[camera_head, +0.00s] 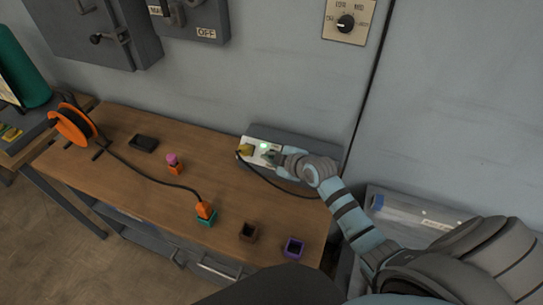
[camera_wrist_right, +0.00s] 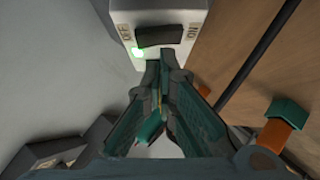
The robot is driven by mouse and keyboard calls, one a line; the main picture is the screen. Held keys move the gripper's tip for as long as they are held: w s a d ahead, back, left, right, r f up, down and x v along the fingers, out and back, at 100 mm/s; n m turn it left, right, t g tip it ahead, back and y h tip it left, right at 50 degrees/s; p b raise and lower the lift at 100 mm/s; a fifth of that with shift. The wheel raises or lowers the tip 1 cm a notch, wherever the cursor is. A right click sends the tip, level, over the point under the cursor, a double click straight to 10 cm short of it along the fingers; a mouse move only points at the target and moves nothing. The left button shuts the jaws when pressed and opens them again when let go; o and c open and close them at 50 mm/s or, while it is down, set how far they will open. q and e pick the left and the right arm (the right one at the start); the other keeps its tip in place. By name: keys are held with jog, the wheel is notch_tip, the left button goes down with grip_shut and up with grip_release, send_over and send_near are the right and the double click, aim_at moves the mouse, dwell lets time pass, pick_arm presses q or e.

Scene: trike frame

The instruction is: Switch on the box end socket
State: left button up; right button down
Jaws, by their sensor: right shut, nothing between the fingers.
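The white socket box (camera_head: 258,148) stands at the back right of the bench with a yellow plug (camera_head: 244,150) at its left end. A green lamp on it is lit. In the right wrist view the white box (camera_wrist_right: 185,12) carries a dark rocker switch (camera_wrist_right: 161,36) between the marks OFF and ON; I cannot tell which side is pressed. My right gripper (camera_head: 275,157) is shut and empty at the box's right part. In the wrist view its fingertips (camera_wrist_right: 161,70) are just below the switch and lamp; contact is unclear. My left gripper is not in view.
On the wooden bench (camera_head: 130,185) are an orange cable reel (camera_head: 72,124), a black block (camera_head: 143,143), a pink-topped orange piece (camera_head: 174,164), an orange plug in a green socket (camera_head: 206,217), and brown (camera_head: 247,232) and purple (camera_head: 293,247) sockets. A dark cable runs from the yellow plug beneath my gripper.

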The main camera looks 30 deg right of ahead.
jog(key=s+a+r+p, duration=0.1)
jog(key=s+r+p, duration=0.2)
jog(key=s+r, duration=0.4)
jog(key=s, duration=0.3)
jog(key=shift+s+a+r+p, duration=0.15)
jog(key=shift+s+r+p, duration=0.1)
jog(key=shift+s+p, duration=0.1)
dwell(0.3)
